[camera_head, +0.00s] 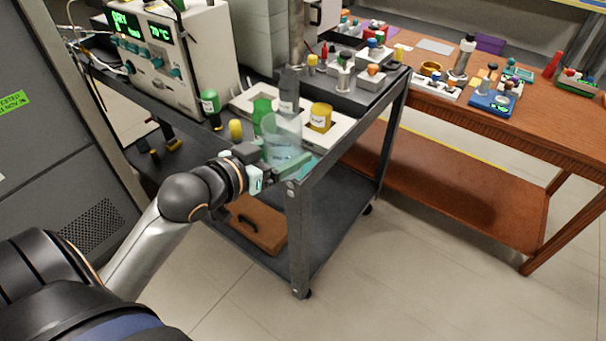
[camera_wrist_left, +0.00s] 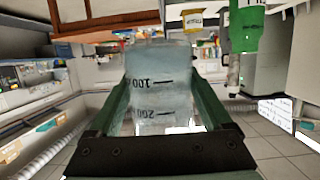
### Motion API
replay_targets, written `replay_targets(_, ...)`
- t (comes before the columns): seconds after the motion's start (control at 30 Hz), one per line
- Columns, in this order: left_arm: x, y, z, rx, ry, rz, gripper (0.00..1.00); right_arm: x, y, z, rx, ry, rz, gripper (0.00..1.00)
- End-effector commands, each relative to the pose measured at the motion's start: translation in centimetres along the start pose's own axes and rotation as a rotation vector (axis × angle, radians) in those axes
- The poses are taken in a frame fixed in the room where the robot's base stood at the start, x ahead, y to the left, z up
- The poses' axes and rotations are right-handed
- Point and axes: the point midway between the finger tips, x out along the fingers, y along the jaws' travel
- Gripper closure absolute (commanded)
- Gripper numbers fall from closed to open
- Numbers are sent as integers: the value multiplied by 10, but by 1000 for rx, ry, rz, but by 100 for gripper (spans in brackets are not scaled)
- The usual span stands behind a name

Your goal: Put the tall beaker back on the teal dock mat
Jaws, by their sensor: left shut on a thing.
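The tall beaker (camera_head: 282,130) is clear, faintly blue, and looks upright at the cart's front corner. In the left wrist view the beaker (camera_wrist_left: 160,82) shows upside-down "100" and "200" marks between the two fingers. My left gripper (camera_head: 277,166) is shut on the beaker's lower part. The gripper (camera_wrist_left: 160,100) has one finger on each side of it. A teal patch, likely the dock mat (camera_head: 303,168), shows at the cart corner beside and below the beaker, partly hidden by the gripper. I cannot tell whether the beaker touches it. My right gripper is out of view.
A grey post (camera_head: 289,88) stands close behind. A yellow-capped bottle (camera_head: 236,129) is to the left. The cart's corner leg (camera_head: 299,230) is just below.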

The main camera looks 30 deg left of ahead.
Motion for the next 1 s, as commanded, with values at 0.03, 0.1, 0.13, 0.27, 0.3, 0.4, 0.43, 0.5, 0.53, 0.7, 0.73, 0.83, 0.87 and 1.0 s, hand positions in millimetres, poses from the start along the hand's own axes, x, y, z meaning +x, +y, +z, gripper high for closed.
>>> replay_targets(0.03,-1,-2,-2,-3,5,-8,99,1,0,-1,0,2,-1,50)
replay_targets(0.1,-1,-4,-3,-5,6,-16,99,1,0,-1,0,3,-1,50)
replay_targets(0.13,0,-5,-3,-6,6,-18,99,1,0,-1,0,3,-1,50)
replay_targets(0.27,14,-13,0,-8,5,-22,99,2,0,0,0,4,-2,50)
replay_targets(0.3,21,-17,1,-9,6,-23,99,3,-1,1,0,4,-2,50)
replay_targets(0.4,43,-27,4,-8,6,-23,99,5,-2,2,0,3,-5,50)
replay_targets(0.43,50,-30,6,-9,6,-23,99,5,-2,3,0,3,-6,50)
replay_targets(0.5,64,-38,8,-9,6,-23,99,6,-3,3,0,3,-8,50)
replay_targets(0.53,71,-41,9,-9,6,-23,99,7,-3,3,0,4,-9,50)
replay_targets(0.7,105,-55,27,-10,3,-21,99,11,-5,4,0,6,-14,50)
replay_targets(0.73,110,-58,31,-11,4,-21,99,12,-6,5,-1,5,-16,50)
replay_targets(0.83,125,-64,41,-9,4,-22,99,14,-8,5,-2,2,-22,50)
replay_targets(0.87,129,-65,44,-9,5,-21,99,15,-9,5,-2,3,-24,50)
replay_targets(1.0,138,-68,49,-9,7,-20,99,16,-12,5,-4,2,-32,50)
